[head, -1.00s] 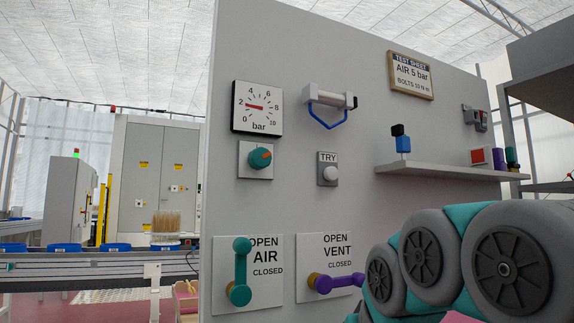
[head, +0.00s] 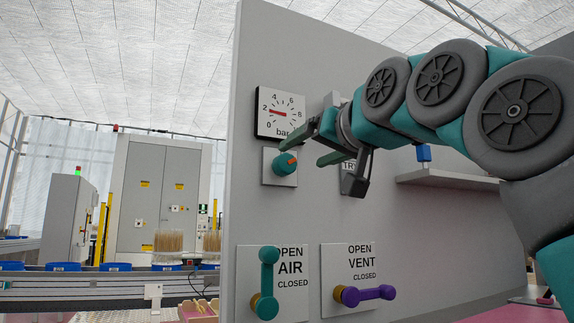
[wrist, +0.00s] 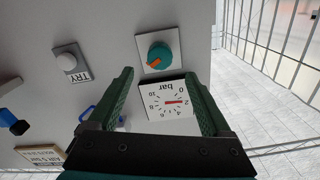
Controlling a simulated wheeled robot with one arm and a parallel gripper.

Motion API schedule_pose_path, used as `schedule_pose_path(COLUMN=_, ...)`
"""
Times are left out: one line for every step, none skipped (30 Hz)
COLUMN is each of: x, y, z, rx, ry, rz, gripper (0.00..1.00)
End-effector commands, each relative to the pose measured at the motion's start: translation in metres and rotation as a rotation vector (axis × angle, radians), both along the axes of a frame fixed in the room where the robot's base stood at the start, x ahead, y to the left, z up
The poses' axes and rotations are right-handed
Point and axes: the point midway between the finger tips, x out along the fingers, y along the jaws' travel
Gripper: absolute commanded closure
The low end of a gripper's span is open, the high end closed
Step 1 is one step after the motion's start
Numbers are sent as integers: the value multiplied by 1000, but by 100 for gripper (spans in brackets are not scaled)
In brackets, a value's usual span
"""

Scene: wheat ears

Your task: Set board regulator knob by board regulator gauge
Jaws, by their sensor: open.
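The board regulator knob (head: 285,163) is teal with an orange mark pointing to the upper right, on a white plate on the grey board. The board regulator gauge (head: 281,105) sits just above it, its red needle near 2 bar. My gripper (head: 306,151) is open and empty, in front of the board just right of the knob and apart from it. In the wrist view the knob (wrist: 161,56) shows upside down beyond the fingertips, with the gauge (wrist: 168,108) between the dark green fingers.
A teal AIR lever (head: 268,283) and a purple VENT lever (head: 371,293) stick out below. The TRY button (wrist: 67,62) is beside the knob, partly hidden by my gripper in the head view. A shelf (head: 445,180) is at right. A test sheet (wrist: 42,155) is partly visible in the wrist view.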

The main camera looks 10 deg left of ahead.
Motion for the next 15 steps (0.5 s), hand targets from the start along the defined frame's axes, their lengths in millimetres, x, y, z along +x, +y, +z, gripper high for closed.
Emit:
schedule_pose_path(x=2, y=2, z=0, rx=-1, ry=1, rz=0, gripper=17)
schedule_pose_path(x=3, y=3, z=0, rx=-1, ry=2, rz=1, gripper=17)
schedule_pose_path(x=6, y=4, z=0, rx=-1, ry=2, rz=1, gripper=17)
schedule_pose_path(x=7, y=6, z=0, rx=-3, ry=2, rz=1, gripper=17)
schedule_pose_path(x=9, y=8, z=0, rx=-3, ry=2, rz=1, gripper=17)
schedule_pose_path(x=12, y=10, z=0, rx=-3, ry=2, rz=1, gripper=17)
schedule_pose_path(x=15, y=13, z=-1, rx=-4, ry=2, rz=1, gripper=17)
schedule_pose_path(x=18, y=15, z=-1, rx=-5, ry=3, rz=1, gripper=17)
schedule_pose_path(x=22, y=18, z=-1, rx=-5, ry=1, rz=0, gripper=17)
schedule_pose_path(x=25, y=20, z=0, rx=-5, ry=1, rz=0, gripper=17)
schedule_pose_path(x=27, y=22, z=0, rx=-3, ry=1, rz=0, gripper=17)
schedule_pose_path(x=31, y=25, z=1, rx=-3, ry=1, rz=0, gripper=17)
schedule_pose_path(x=34, y=27, z=1, rx=-3, ry=1, rz=1, gripper=17)
schedule_pose_path(x=37, y=30, z=0, rx=-3, ry=1, rz=1, gripper=17)
schedule_pose_path(x=41, y=33, z=0, rx=-4, ry=2, rz=0, gripper=17)
